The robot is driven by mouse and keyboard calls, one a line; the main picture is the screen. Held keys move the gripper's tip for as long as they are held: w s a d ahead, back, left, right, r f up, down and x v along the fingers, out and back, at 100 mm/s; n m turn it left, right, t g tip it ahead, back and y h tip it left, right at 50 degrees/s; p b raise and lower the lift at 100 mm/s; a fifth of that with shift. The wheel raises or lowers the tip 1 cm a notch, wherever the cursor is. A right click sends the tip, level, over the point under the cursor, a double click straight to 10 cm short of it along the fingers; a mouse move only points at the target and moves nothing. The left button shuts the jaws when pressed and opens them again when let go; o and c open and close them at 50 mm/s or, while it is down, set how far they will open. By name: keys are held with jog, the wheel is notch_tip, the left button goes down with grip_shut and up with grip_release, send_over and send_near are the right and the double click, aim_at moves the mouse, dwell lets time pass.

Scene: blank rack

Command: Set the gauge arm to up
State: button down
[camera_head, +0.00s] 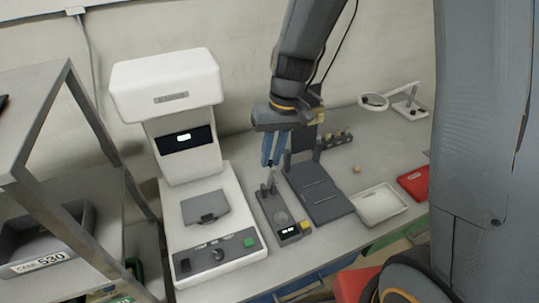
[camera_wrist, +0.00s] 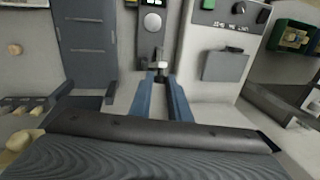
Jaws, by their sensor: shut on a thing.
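The gauge (camera_head: 280,214) is a narrow dark grey device on the bench, with a round plate, a small lit display and a yellow button at its front end. Its gauge arm (camera_head: 270,182) stands at the back end and looks roughly upright; its exact angle is hard to tell. My gripper (camera_head: 266,163) reaches down from above with blue fingers over that back end. In the wrist view, the gauge arm's pale tip (camera_wrist: 159,66) shows between the ends of the fingers (camera_wrist: 161,78), which are shut on it. The fingers partly hide the arm's lower part.
A white machine (camera_head: 215,235) with a tall head stands close left of the gauge. A dark grey board (camera_head: 320,193) lies close right. Further right are a white tray (camera_head: 380,206), a red tray (camera_head: 414,184) and a magnifier (camera_head: 374,101). A shelf rack (camera_head: 85,115) stands far left.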

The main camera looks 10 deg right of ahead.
jog(key=shift+w+a, duration=0.25)
jog(key=shift+w, duration=0.5)
jog(key=c, duration=1.7)
grip_release()
jog(key=shift+o, duration=0.2)
notch_tip(320, 180, up, 8)
jog(key=d+b, duration=0.1)
jog(key=b, duration=0.1)
jog(key=shift+d, duration=0.2)
jog(key=shift+w+f, duration=0.1)
jog(key=s+d+f+m+t+h+b, duration=0.1)
jog(key=s+d+f+m+h+b, duration=0.1)
jog(key=s+d+f, duration=0.6)
jog(key=s+d+b, duration=0.1)
jog(key=d, duration=0.2)
jog(key=shift+s+d+f+m+t, duration=0.15)
jog(key=shift+s+d+m+t, duration=0.05)
jog(key=shift+m+t, duration=0.2)
